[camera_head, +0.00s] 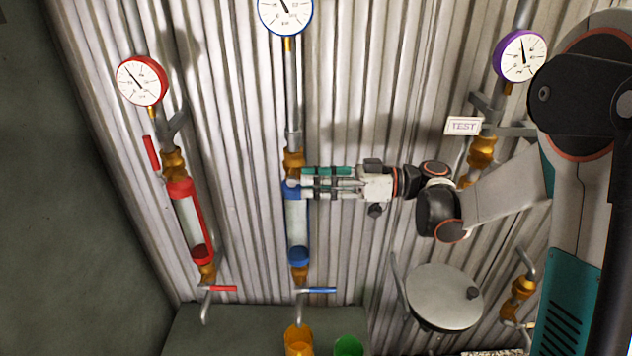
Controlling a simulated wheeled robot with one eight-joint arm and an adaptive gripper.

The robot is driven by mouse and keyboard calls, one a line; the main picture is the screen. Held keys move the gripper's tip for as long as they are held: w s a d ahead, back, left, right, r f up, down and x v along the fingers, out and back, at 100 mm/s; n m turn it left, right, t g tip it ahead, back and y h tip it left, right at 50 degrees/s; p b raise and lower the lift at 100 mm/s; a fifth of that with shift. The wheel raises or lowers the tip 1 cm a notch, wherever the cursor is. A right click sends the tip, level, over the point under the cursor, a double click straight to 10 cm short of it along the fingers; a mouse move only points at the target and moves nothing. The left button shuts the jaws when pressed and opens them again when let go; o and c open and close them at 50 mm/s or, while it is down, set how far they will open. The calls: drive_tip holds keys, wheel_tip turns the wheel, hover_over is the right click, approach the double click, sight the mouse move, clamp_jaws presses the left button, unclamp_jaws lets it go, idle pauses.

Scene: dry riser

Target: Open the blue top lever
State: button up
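The blue riser has a clear tube with blue end caps (298,256) in the middle of the camera_head view. A brass valve fitting (293,162) sits just above the tube. My gripper (304,180) reaches in from the right, with its teal fingers pointing left at the top of the tube, just below the brass fitting. The blue top lever cannot be made out; the fingers cover that spot. I cannot tell whether the fingers are apart or closed on the lever. The blue bottom lever (322,290) points right, level, below the tube.
A red riser tube (194,224) with a raised red top lever (151,153) stands left. A blue-rimmed gauge (286,11) is above. A TEST sign (463,126) and purple gauge (521,56) are right. Orange (298,341) and green (348,347) containers stand below.

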clamp_jaws()
drive_tip(key=shift+r, duration=0.1)
drive_tip(key=r+h+p, duration=0.1)
drive_tip(key=h+p, duration=0.1)
drive_tip(key=p, duration=0.2)
drive_tip(key=shift+a+r+h, duration=0.1)
drive_tip(key=shift+r+h, duration=0.3)
drive_tip(key=h+p, duration=0.1)
drive_tip(key=p, duration=0.1)
drive_tip(key=r+h+p, duration=0.1)
drive_tip(key=h+p, duration=0.1)
drive_tip(key=shift+a+r+h+p, duration=0.2)
drive_tip(key=shift+a+h+p, duration=0.1)
drive_tip(key=shift+a+p, duration=0.1)
drive_tip(key=h+p, duration=0.1)
drive_tip(key=a+r+h+p, duration=0.1)
drive_tip(key=h+p, duration=0.1)
drive_tip(key=shift+h, duration=0.3)
drive_tip(key=shift+a+r+h+p, duration=0.15)
drive_tip(key=shift+a+h+p, duration=0.2)
drive_tip(key=shift+h+p, duration=0.5)
drive_tip(key=shift+a+r+h+p, duration=0.1)
drive_tip(key=shift+a+h+p, duration=0.25)
drive_tip(key=shift+h, duration=0.8)
